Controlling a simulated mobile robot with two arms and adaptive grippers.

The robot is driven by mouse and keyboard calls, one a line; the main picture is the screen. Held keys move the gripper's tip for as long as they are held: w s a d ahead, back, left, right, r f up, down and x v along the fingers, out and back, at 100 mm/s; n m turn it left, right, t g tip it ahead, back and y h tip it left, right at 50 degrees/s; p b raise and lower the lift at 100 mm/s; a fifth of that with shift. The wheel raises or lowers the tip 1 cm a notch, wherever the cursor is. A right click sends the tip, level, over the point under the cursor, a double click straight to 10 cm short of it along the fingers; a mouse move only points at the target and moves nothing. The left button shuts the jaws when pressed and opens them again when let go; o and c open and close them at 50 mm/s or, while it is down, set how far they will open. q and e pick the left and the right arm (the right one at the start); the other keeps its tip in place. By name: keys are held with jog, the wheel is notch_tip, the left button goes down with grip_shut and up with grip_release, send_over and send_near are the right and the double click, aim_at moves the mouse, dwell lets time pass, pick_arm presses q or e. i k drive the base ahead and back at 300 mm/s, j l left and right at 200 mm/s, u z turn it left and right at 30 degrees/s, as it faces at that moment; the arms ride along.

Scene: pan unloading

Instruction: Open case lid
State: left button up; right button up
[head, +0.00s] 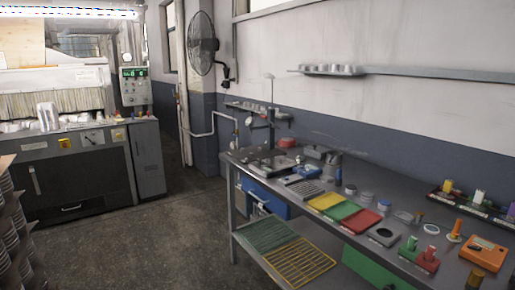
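Neither of my grippers shows in the head view. I cannot tell which object is the case. A small orange box (484,252) with a dark patch on top lies at the right end of the grey workbench (300,215). A green box (374,270) is under the bench on the right, partly hidden by the bench top. A blue box-like unit (264,198) is below the bench's far end. No raised lid is clear on any of them at this size.
Yellow, green and red flat pieces (361,221) lie mid-bench, with small jars and tools around them. A dark tray (470,208) stands by the wall. A large machine (75,165) is at left. Stacked round items (12,235) edge the left. The floor (150,240) between is clear.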

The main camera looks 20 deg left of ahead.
aim_at(317, 150)
jog(key=u, duration=0.25)
jog(key=j+z, duration=0.1)
jog(key=z, duration=0.45)
jog(key=i+j+z, duration=0.25)
jog(key=j, duration=0.2)
jog(key=j+z, duration=0.25)
jog(key=j, duration=0.2)
jog(key=i+j+z, duration=0.25)
jog(key=j, duration=0.25)
jog(key=k+l, duration=0.05)
jog(key=k, duration=0.05)
